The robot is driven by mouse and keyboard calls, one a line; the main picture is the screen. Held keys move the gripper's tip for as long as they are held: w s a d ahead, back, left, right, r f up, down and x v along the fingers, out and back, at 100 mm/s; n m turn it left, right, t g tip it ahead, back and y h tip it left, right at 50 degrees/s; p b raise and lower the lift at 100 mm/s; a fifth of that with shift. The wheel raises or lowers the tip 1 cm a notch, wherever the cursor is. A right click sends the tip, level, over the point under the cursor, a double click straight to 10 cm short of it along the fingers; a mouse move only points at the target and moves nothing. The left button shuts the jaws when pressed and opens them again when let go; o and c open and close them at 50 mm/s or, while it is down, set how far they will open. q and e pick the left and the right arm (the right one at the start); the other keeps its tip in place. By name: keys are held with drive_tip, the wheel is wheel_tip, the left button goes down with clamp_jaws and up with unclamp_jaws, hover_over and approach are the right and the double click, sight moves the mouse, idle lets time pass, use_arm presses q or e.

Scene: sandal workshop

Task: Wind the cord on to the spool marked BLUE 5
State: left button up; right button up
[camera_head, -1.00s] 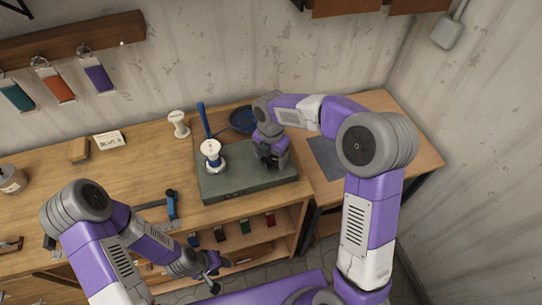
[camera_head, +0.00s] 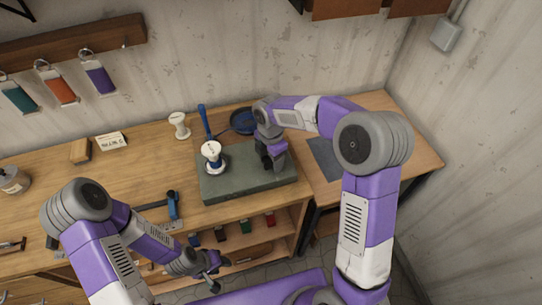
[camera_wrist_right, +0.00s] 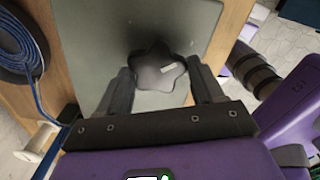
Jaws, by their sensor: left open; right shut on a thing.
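A white spool (camera_head: 211,150) with some blue on it stands upright on the left part of the green-grey winder block (camera_head: 225,188). Its marking is too small to read. Blue cord (camera_wrist_right: 46,100) runs from a coil in a dark round dish (camera_wrist_right: 38,38) towards the lower left of the right wrist view; the dish also shows behind the block (camera_head: 243,121). My right gripper (camera_head: 275,163) is shut on a dark star-shaped knob (camera_wrist_right: 158,68) at the right of the block. My left gripper (camera_head: 213,278) is open and empty, low in front of the bench.
A second white spool (camera_head: 179,124) stands behind on the bench. A blue-handled tool (camera_head: 204,120) is behind the block, and a blue-and-dark tool (camera_head: 173,208) lies at the front edge. A grey mat (camera_head: 327,156) lies to the right.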

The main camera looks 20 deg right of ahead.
drive_tip(key=m, duration=0.5)
drive_tip(key=shift+w+a+m+p, duration=0.1)
drive_tip(key=shift+m+p, duration=0.2)
drive_tip(key=shift+p, duration=0.05)
drive_tip(key=m, duration=0.5)
drive_tip(key=shift+w+m, duration=0.1)
drive_tip(key=shift+m, duration=0.2)
drive_tip(key=m, duration=0.5)
drive_tip(key=shift+w+p, duration=0.15)
drive_tip(key=shift+p, duration=0.2)
drive_tip(key=m, duration=0.5)
drive_tip(key=shift+m, duration=0.4)
drive_tip(key=o, duration=1)
drive_tip(key=shift+o, duration=0.2)
drive_tip(key=shift+r, duration=0.1)
